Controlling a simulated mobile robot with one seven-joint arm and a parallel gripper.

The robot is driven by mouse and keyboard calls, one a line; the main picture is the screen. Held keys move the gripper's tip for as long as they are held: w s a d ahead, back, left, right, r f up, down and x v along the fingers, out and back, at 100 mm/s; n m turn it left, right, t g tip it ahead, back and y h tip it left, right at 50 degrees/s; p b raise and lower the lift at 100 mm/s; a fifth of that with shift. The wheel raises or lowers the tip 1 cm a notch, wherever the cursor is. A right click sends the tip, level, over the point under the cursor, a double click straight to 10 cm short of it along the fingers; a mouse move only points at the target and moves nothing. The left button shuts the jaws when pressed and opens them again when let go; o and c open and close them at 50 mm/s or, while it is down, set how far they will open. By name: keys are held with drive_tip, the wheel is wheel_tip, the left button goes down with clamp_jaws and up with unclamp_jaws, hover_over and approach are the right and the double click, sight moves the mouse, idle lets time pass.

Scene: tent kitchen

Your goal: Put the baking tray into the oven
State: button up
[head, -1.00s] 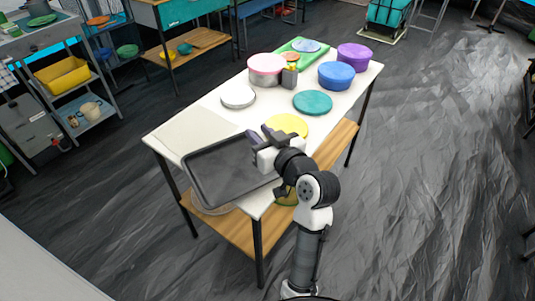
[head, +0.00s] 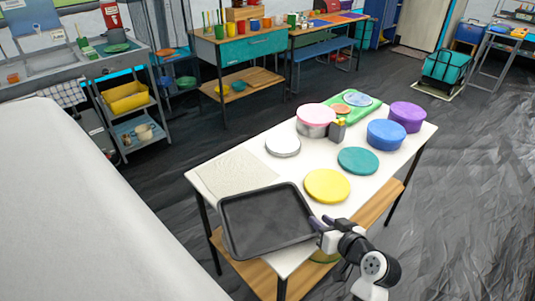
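The dark grey baking tray (head: 267,218) is at the near left end of the white table (head: 297,258). It is turned at an angle to the table and reaches out past the table's left edge. I cannot tell whether it rests on the table or is held just above it. My gripper (head: 320,224) is at the tray's right rim, its dark fingertips at or touching the rim. The view is too small to show whether the fingers are closed on it. No oven can be made out in view.
A yellow disc (head: 327,186) lies right beside the tray. A teal disc (head: 358,160), a white round lid (head: 283,145), and blue (head: 386,134) and purple (head: 407,116) round containers stand farther back. A large white surface (head: 90,210) fills the left foreground. Dark floor is clear at right.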

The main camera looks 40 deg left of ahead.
drive_tip(key=shift+p+x, duration=0.9)
drive_tip(key=shift+x, duration=1.85)
drive_tip(key=shift+f, duration=0.1)
clamp_jaws()
